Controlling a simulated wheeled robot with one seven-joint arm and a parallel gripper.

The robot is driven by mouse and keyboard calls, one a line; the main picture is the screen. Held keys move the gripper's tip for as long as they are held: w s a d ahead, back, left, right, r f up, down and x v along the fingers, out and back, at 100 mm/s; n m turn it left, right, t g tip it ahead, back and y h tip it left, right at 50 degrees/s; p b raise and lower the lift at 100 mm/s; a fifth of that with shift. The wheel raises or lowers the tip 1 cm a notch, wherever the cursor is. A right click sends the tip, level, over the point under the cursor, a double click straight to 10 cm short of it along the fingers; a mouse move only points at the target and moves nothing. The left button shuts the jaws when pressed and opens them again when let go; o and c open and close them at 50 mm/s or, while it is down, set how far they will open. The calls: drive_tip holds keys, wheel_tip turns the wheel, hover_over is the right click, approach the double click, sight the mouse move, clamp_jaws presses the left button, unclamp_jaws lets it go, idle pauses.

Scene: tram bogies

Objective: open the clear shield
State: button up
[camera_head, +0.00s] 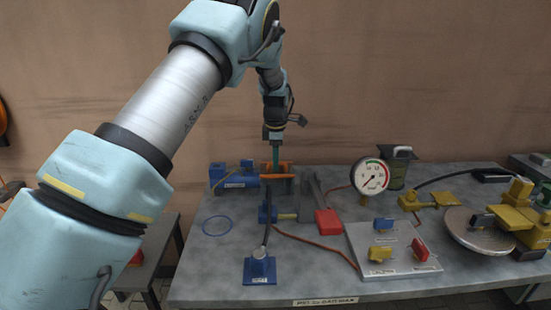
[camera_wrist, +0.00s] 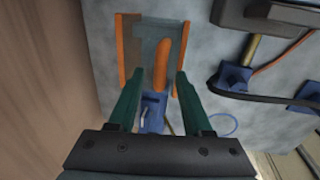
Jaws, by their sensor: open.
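The clear shield (camera_wrist: 153,30) shows in the wrist view as a see-through grey panel between orange side pieces, with an orange bar near it. In the head view its orange parts (camera_head: 275,178) are at the back left of the bench, at the right end of a blue cylinder unit (camera_head: 238,181). My gripper (camera_wrist: 156,73) has green fingers set apart, with nothing seen between them but the view of the shield beyond. In the head view my gripper (camera_head: 276,160) points down at the shield and overlaps it; contact cannot be told.
A grey upright plate with a red block (camera_head: 328,222) stands right of the shield. A pressure gauge (camera_head: 370,176) and a switch panel (camera_head: 392,250) are further right. A blue ring (camera_head: 217,225) lies on the bench (camera_head: 200,275). The front left of the bench is mostly clear.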

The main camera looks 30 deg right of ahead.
clamp_jaws()
idle(1.4)
